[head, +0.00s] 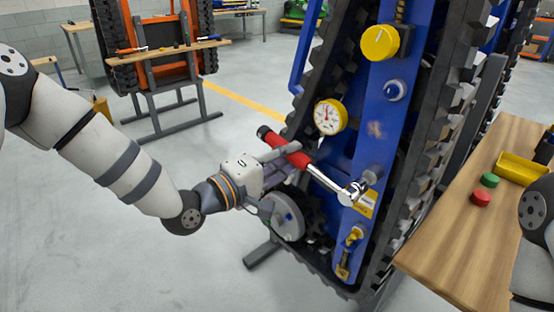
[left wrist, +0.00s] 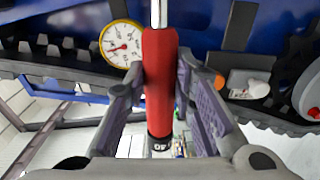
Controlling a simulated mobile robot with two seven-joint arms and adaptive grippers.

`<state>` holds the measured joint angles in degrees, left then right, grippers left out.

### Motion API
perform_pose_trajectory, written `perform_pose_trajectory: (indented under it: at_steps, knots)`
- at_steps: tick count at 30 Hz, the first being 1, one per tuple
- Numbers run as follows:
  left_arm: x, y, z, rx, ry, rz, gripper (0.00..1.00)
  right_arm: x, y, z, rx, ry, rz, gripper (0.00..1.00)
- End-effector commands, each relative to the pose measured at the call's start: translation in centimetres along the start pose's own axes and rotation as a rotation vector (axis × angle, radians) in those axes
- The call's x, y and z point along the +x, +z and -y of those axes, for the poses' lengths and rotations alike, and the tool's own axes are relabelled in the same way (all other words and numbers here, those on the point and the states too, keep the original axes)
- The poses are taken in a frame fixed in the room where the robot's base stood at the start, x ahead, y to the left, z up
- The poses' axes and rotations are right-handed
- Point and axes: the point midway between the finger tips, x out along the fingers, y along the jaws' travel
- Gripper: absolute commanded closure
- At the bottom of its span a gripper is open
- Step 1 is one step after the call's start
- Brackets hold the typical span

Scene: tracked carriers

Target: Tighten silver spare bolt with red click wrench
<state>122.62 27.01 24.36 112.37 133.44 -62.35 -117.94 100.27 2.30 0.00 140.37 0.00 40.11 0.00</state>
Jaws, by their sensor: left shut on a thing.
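The red click wrench (head: 297,158) has a red handle, a dark end and a silver shaft with a ratchet head (head: 352,193). My left gripper (head: 281,160) is shut on the red handle. In the left wrist view the handle (left wrist: 159,85) lies between the two finger pads, its shaft pointing up. The wrench head is at a grey-silver bolt (head: 373,174) on the blue panel of the tracked carrier (head: 378,130). I cannot tell whether the head is seated on it. My right gripper is not in view; part of my right arm shows at the right edge.
A yellow-rimmed gauge (head: 330,117), a yellow knob (head: 380,42) and a blue knob (head: 395,90) stick out above the wrench. A wooden bench (head: 465,240) at right holds a green button (head: 489,180), a red button (head: 480,198) and a yellow tray (head: 520,168). Floor at left is open.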

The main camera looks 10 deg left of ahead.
Motion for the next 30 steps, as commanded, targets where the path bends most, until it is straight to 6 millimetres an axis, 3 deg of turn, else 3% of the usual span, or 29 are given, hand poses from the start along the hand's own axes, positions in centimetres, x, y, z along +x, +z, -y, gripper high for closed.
perform_pose_trajectory:
  at_steps: [1, 9, 15, 21, 30]
  knots:
    - [-0.1, 0.1, 1.6, -0.062, -0.011, -0.002, 1.00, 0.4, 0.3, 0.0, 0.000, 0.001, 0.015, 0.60]
    - [-0.2, 1.1, 6.9, -0.435, -0.014, -0.004, 1.00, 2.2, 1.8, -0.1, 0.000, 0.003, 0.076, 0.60]
    - [-0.2, 3.6, 9.6, -0.721, -0.010, -0.002, 1.00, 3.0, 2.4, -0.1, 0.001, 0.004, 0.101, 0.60]
    - [-0.2, 5.0, 11.2, -0.896, -0.007, -0.001, 1.00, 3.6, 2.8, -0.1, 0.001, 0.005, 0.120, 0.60]
    - [-0.1, 5.3, 11.2, -0.936, -0.002, 0.000, 1.00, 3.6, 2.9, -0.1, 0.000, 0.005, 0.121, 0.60]
